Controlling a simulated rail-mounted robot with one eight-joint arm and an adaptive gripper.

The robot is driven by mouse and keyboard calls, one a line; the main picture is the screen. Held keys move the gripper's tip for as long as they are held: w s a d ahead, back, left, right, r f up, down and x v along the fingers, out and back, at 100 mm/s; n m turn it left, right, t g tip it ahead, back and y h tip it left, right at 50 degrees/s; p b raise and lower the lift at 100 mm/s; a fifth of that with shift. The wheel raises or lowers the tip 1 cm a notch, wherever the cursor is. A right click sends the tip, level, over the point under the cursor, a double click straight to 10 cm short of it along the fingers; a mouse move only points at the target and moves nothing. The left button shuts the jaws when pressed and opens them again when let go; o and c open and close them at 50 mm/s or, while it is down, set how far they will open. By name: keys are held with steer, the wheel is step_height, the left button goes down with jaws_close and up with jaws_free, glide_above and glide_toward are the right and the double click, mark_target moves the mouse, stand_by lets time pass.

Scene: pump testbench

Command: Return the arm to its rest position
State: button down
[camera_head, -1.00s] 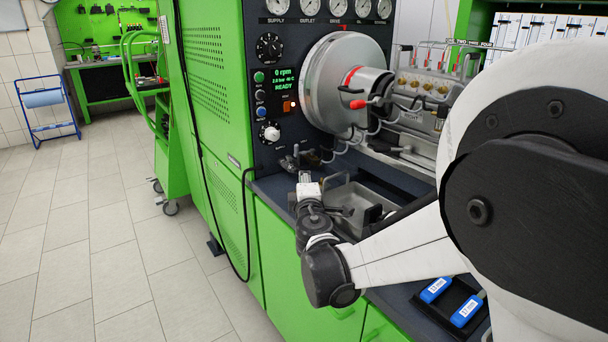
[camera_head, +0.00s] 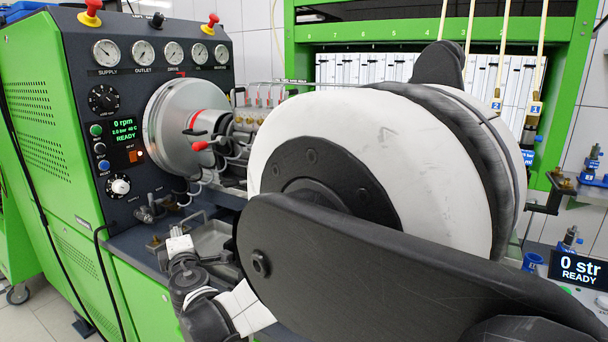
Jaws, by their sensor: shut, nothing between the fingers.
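My gripper (camera_head: 178,236) is small in the view, at the end of my white and black arm, over the dark bench top. It sits beside the left end of the grey metal tray (camera_head: 212,236). The gripper is shut with nothing seen in it. Its fingertips are hard to make out. My large white and black arm links fill the middle and lower right of the view and hide much of the bench.
The green testbench (camera_head: 40,130) with gauges and a display reading 0 rpm, READY stands at left. The round silver drive housing (camera_head: 176,125) and pump fittings lie behind my gripper. A counter display (camera_head: 578,269) reading 0 str is at right.

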steer(key=w+d+r+m+h+p, duration=0.1)
steer(key=d+r+m+h, duration=0.25)
steer(key=d, duration=0.45)
steer(key=w+d+r+m+h+p, duration=0.1)
steer(key=w+d+r+m+h, duration=0.2)
steer(key=d, duration=0.6)
steer(key=s+d+r+m+g+h+p, duration=0.1)
steer(key=s+d+r+m, duration=0.15)
steer(key=d, duration=0.65)
steer(key=s+d+r+m+h+p, duration=0.1)
steer(key=s+d+r+m+h, duration=0.2)
steer(key=d, duration=0.5)
steer(key=s+d+f+m+g+p, duration=0.2)
steer(key=s+d+m+g, duration=0.35)
steer(key=s+d, duration=0.75)
steer(key=s+d+f+m+g+p, duration=0.1)
steer(key=s+d+f+m, duration=0.1)
steer(key=s, duration=0.5)
steer(key=s+d+f+m+g+y+p, duration=0.1)
steer(key=s+d+f+m, duration=0.1)
steer(key=s, duration=0.6)
steer(key=shift+s+d+f+m, duration=0.25)
steer(key=shift+d+f+m, duration=0.15)
steer(key=shift+m, duration=0.75)
